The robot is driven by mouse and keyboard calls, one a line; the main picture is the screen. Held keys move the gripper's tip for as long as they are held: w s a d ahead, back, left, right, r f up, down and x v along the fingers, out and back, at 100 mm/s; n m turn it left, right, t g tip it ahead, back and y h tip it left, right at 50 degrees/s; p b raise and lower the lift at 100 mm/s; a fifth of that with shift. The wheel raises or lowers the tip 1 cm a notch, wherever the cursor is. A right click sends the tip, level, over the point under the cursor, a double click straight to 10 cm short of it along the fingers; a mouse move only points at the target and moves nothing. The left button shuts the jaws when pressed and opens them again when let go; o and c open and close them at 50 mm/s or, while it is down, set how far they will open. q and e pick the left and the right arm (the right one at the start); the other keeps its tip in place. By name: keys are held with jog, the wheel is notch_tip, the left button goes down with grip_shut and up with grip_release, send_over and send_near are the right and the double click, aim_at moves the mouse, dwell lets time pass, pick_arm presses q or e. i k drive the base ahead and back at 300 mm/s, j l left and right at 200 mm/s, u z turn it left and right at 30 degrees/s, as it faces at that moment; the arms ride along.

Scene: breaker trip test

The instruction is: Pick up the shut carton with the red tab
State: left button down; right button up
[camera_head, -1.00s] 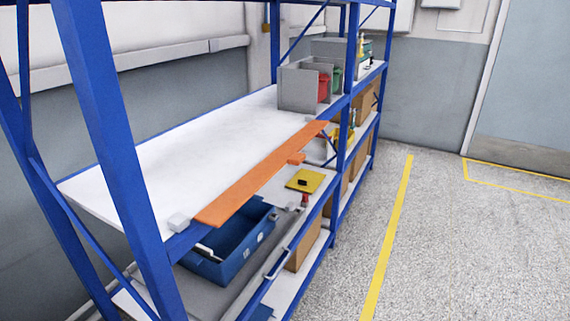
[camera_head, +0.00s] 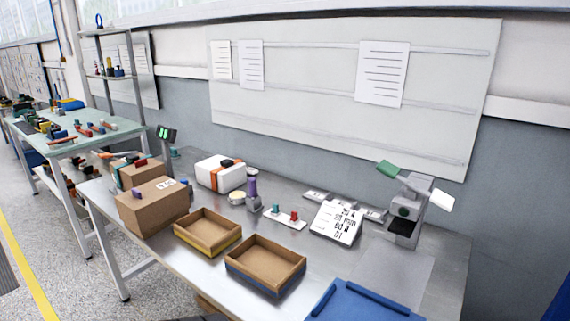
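Two brown cartons stand at the left end of the metal workbench. The rear carton (camera_head: 126,177) has a small red tab (camera_head: 141,162) on its top. It looks shut, though the front carton partly hides it. The front carton (camera_head: 152,208) is shut, with a purple tab (camera_head: 137,193) and a white label. Neither of my grippers is in view.
The workbench (camera_head: 190,268) also holds two open shallow boxes, one yellow-edged (camera_head: 207,233) and one blue-edged (camera_head: 265,266). A white case (camera_head: 220,174) with an orange strap, a purple-topped device (camera_head: 253,190), a sign (camera_head: 336,222) and a grey machine (camera_head: 408,208) stand behind.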

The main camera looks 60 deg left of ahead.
aim_at(144, 170)
jog(key=u, duration=3)
jog(key=z, duration=1.05)
jog(key=i+j+z, duration=0.15)
jog(key=j+z, duration=0.3)
jog(key=j, duration=0.3)
jog(key=j+z, duration=0.5)
jog(key=j, duration=0.2)
jog(key=j+z, duration=0.45)
jog(key=j, duration=0.35)
jog(key=k, duration=0.05)
